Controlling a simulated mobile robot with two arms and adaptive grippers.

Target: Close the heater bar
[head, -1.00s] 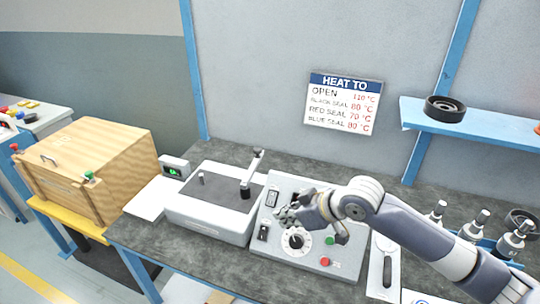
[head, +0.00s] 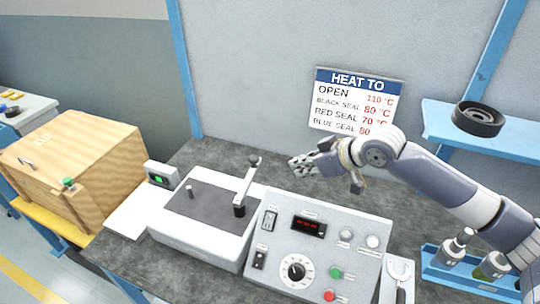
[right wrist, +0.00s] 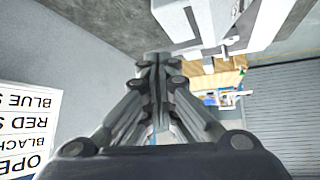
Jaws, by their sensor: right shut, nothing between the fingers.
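The heater bar (head: 247,184) is a light bar that stands up at a steep tilt from a black pivot block on the heater unit (head: 186,236). Its upper end has a dark round knob. The unit is a white box with a dark grey top and a small peg. My right gripper (head: 293,165) is shut and empty, in the air to the right of the bar's knob and apart from it. In the right wrist view its closed fingers (right wrist: 158,62) show, with white equipment beyond at upper right. My left gripper is not in view.
The control panel (head: 300,282) with dial, display and buttons stands right of the unit. A small box with a green light (head: 161,175) is at its left. A wooden crate (head: 72,165) is far left. A wall sign (head: 352,100) and blue shelf (head: 490,148) are behind.

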